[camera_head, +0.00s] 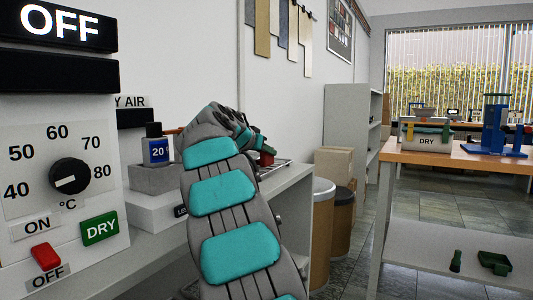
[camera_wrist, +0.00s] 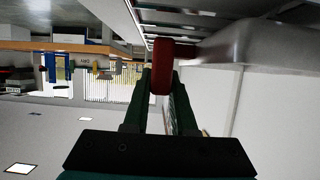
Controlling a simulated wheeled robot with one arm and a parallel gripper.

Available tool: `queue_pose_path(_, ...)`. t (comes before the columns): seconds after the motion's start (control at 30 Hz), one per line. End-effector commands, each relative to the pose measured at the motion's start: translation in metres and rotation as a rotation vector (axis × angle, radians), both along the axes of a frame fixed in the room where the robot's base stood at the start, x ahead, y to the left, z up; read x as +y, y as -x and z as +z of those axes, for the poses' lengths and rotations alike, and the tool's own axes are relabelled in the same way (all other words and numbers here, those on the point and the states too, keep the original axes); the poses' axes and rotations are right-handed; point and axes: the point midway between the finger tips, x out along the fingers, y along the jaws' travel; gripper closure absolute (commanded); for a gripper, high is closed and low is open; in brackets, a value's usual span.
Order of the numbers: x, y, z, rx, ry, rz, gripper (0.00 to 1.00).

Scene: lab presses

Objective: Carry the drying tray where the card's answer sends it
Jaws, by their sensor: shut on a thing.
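My gripper (camera_wrist: 160,85), with dark green fingers, is shut on a red handle (camera_wrist: 161,66) in the wrist view. The handle appears to belong to the drying tray, a thin metal tray (camera_head: 279,163) on or just above the white bench in the head view. My arm hides most of the tray. The green DRY card (camera_head: 100,228) is on the white panel at the left, beside a temperature dial (camera_head: 70,177). The display (camera_head: 66,27) above reads OFF. The red switch (camera_head: 46,256) sits between the ON and OFF labels.
A device reading 20 (camera_head: 158,151) stands on the white bench (camera_head: 297,190) by a partly hidden "Y AIR" sign (camera_head: 131,101). Bins (camera_head: 322,230) stand past the bench. A wooden table (camera_head: 458,158) at right bears a DRY-labelled box (camera_head: 426,141) and blue press (camera_head: 496,130). Floor between is clear.

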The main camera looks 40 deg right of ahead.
Motion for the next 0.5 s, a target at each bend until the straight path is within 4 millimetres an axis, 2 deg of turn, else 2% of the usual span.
queue_pose_path(0.43,0.0001,0.0003,-0.0050,-0.003,0.001,0.000,1.00)
queue_pose_path(0.47,0.0002,0.0003,-0.0041,-0.002,0.001,0.001,0.73)
queue_pose_path(0.5,0.0002,0.0003,-0.0036,-0.002,0.000,0.001,0.69)
